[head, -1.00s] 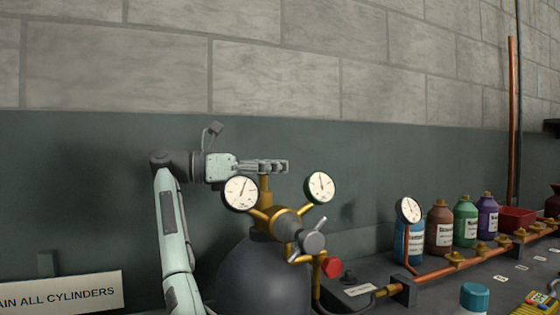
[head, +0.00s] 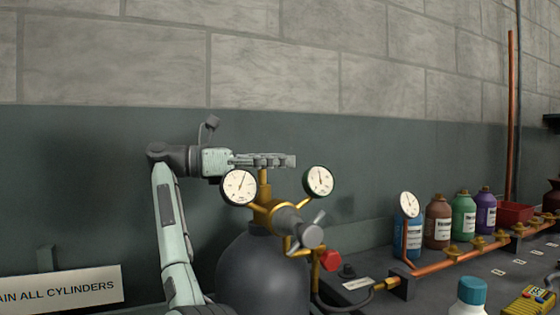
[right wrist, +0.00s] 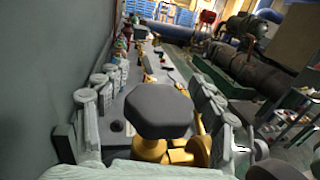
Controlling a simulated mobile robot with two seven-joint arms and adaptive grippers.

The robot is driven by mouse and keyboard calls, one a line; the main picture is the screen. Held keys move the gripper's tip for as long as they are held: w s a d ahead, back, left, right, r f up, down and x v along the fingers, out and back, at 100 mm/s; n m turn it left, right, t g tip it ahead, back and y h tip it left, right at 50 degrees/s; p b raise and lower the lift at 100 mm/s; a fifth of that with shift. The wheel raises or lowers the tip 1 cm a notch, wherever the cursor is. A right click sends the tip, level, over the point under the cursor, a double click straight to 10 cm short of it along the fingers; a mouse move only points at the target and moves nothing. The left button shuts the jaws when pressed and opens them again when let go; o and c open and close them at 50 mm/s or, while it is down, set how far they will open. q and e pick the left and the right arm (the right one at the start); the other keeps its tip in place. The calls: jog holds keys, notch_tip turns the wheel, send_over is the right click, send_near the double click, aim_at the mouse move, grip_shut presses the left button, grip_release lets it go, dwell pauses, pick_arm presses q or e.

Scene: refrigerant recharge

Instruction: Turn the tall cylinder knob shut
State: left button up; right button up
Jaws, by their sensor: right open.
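The tall cylinder (head: 262,272) is dark grey with a brass valve (head: 264,190) on top. Its knob (right wrist: 158,110), dark grey and many-sided, shows in the right wrist view but is hidden behind my fingers in the head view. My right gripper (head: 284,160) lies level at the top of the brass stem. In the right wrist view its open fingers (right wrist: 150,108) stand on either side of the knob, with gaps visible. I cannot tell whether any finger touches it. My left gripper is not in view.
Two round gauges (head: 239,187) (head: 318,181) and a silver T-handle (head: 312,235) sit close below my right gripper. A red knob (head: 331,261) is lower right. A copper manifold (head: 450,262), coloured bottles (head: 464,216) and a red bin (head: 515,213) stand right. The wall is close behind.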

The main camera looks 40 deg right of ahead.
jog(key=v, duration=0.7)
dwell(0.5)
